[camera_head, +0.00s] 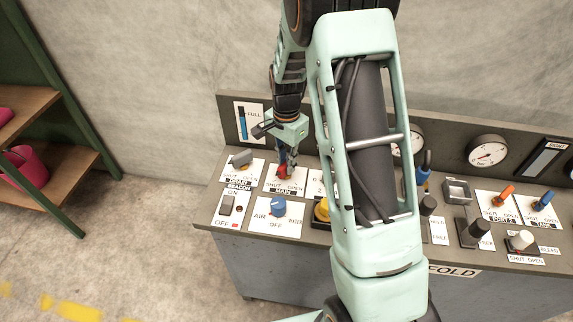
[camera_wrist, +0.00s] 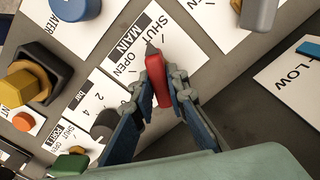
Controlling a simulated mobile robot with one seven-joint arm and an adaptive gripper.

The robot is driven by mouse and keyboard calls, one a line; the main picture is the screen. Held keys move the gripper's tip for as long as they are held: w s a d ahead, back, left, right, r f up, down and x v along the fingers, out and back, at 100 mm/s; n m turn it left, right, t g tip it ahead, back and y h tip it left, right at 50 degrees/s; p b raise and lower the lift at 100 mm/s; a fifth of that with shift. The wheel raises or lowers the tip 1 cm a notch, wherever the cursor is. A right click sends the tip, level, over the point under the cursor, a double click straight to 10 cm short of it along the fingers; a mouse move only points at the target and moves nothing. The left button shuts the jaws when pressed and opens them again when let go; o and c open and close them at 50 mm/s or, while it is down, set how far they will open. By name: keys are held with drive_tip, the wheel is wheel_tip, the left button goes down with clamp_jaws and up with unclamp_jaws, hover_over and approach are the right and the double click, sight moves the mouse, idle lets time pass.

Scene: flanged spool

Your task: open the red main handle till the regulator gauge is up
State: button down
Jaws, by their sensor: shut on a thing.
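The red main handle (camera_wrist: 161,88) stands on the white plate marked SHUT, MAIN and OPEN, in the middle of the wrist view. My gripper (camera_wrist: 164,80) is shut on it, one finger on each side. The head view shows my gripper (camera_head: 287,172) low over the panel's left part, with a bit of the red handle (camera_head: 282,173) between the fingers. I cannot tell exactly how far the handle is turned. Two round gauges are at the panel's back: one (camera_head: 417,138) is partly hidden by my arm, the other (camera_head: 487,151) is clear. Their needles are too small to read.
Orange (camera_head: 503,194) and blue (camera_head: 542,201) handles are at right. A green shelf (camera_head: 70,115) stands at left, with bare floor between.

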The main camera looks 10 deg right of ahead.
drive_tip(key=n+b, duration=0.1)
drive_tip(key=n, duration=0.2)
drive_tip(key=shift+f+n, duration=0.1)
drive_tip(key=shift+n, duration=0.3)
drive_tip(key=n+b, duration=0.1)
drive_tip(key=n, duration=0.2)
drive_tip(key=shift+n, duration=0.3)
drive_tip(key=n+b, duration=0.1)
drive_tip(key=n, duration=0.2)
drive_tip(key=shift+n, duration=2.4)
drive_tip(key=c, duration=1.9)
unclamp_jaws()
drive_tip(key=shift+r, duration=0.2)
